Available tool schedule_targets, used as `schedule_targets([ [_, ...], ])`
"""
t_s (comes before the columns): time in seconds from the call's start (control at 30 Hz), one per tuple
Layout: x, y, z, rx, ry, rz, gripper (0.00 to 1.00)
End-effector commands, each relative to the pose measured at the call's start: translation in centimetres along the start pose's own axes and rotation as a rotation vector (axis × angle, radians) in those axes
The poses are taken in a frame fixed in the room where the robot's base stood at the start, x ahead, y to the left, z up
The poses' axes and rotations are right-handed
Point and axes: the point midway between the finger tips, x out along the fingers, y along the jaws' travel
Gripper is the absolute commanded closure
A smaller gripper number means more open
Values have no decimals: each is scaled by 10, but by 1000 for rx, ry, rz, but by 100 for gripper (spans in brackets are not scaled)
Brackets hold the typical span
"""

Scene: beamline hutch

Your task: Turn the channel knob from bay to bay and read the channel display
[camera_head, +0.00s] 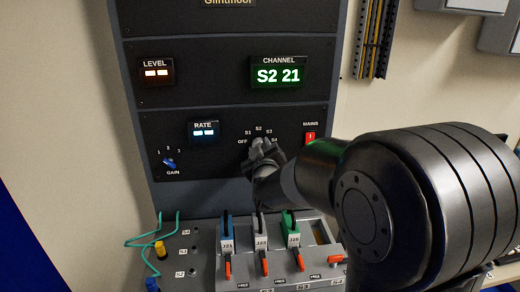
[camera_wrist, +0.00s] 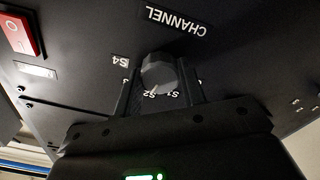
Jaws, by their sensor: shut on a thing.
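The channel knob (camera_wrist: 160,74) is a grey faceted knob on the black panel, seen upside down in the wrist view. Its pointer mark is by S2. My gripper (camera_wrist: 163,88) is shut on the knob, with one dark finger on each side. In the head view my gripper (camera_head: 262,150) is at the knob, under the labels OFF, S1, S2, S3 and S4, and hides most of it. The channel display (camera_head: 280,74) is lit green and reads "S2 21".
A red MAINS switch (camera_head: 310,138) is just right of the knob. A blue GAIN knob (camera_head: 169,163) is at lower left, with LEVEL (camera_head: 157,73) and RATE (camera_head: 204,132) displays above. Below, a sloped grey panel (camera_head: 205,262) holds coloured plugs J21, J22, J25 and red levers.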

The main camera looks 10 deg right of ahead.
Motion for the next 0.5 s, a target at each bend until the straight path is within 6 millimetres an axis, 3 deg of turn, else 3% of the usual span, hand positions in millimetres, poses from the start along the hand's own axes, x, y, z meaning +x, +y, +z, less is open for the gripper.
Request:
schedule_targets([
  [0.5, 0, 0, 0, 376, -1, -1, 86],
])
